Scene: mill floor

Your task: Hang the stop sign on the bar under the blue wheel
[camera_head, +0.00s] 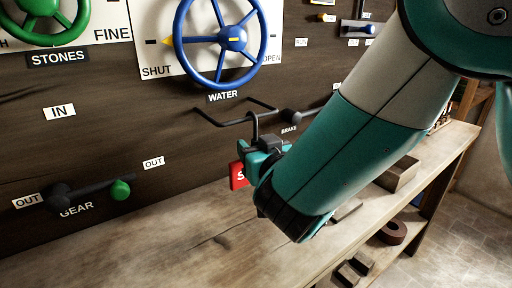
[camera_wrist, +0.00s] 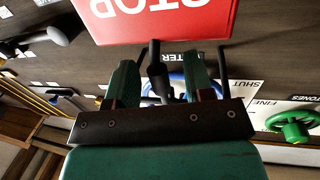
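The red stop sign (camera_head: 238,176) hangs below and behind my gripper in the head view, mostly hidden by it. In the wrist view the sign (camera_wrist: 160,18) fills the top, its lettering upside down. Its dark hook (camera_head: 255,128) rises to the dark bar (camera_head: 222,123) under the blue wheel (camera_head: 231,38) and meets it; whether the bar bears its weight I cannot tell. My gripper (camera_head: 264,154) is just below the bar. In the wrist view its fingers (camera_wrist: 161,78) stand apart around a dark shank (camera_wrist: 157,78), with gaps visible on both sides.
The brake lever (camera_head: 292,116) is close right of the bar. A green-knobbed gear lever (camera_head: 120,190) is at lower left, and a green wheel (camera_head: 42,20) at upper left. A wooden bench (camera_head: 190,245) runs below the panel, its near top clear. Blocks lie at right.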

